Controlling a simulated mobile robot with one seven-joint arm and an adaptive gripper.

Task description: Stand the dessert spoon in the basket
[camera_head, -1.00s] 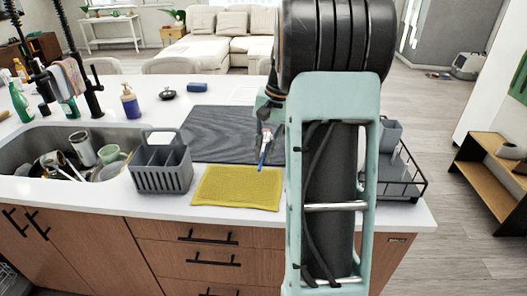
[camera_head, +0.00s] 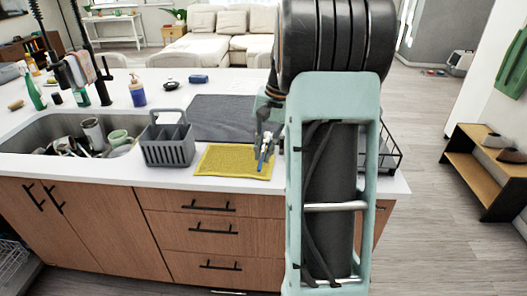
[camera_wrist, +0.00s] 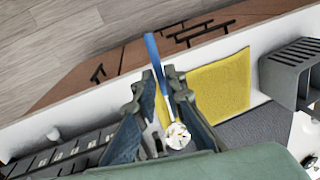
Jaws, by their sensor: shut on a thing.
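The dessert spoon has a blue handle (camera_wrist: 153,52), seen in the wrist view between my fingertips and pointing away from the palm. A pale, shiny end (camera_wrist: 177,135) shows nearer the palm. My gripper (camera_wrist: 157,85) is shut on the spoon. In the head view my gripper (camera_head: 265,140) holds the spoon (camera_head: 262,160) pointing down, over the right part of the yellow mat. The grey basket (camera_head: 167,152) stands on the counter left of the mat, apart from my gripper. It has divided compartments and a handle, and shows at the right of the wrist view (camera_wrist: 285,77).
The yellow mat (camera_head: 225,162) lies beside the basket, with a dark drying mat (camera_head: 222,112) behind. A sink (camera_head: 30,135) with dishes is at the left. A blue soap bottle (camera_head: 137,93) stands behind the basket. A black wire rack (camera_head: 392,150) is at the right.

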